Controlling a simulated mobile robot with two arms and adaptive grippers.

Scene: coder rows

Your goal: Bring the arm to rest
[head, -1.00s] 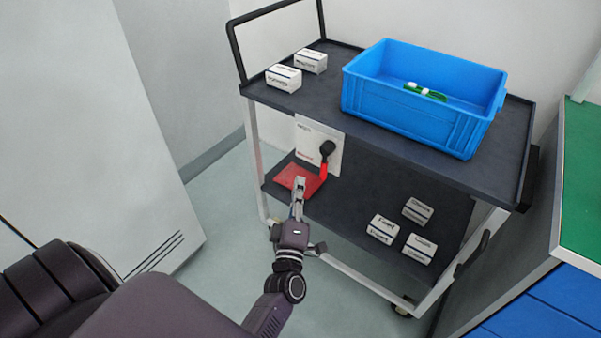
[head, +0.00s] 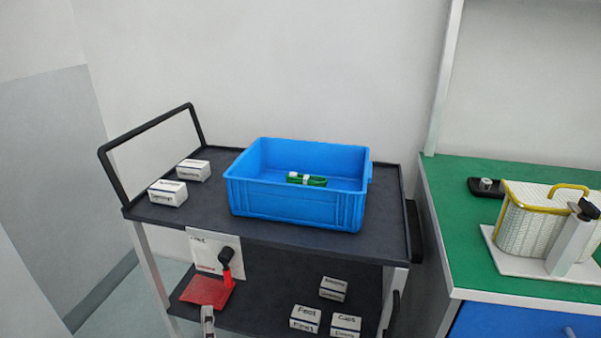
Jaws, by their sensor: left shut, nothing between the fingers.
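My left gripper (head: 207,318) shows only at the bottom edge of the head view, in front of the cart's lower shelf. Its fingers are shut with nothing between them. The rest of the left arm is below the frame. My right gripper is not in view.
A dark two-shelf cart (head: 285,240) holds a blue crate (head: 290,205) with a green-and-white item (head: 307,180) inside. Small white boxes (head: 168,194) stand on both shelves. A red item (head: 206,291) lies below.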

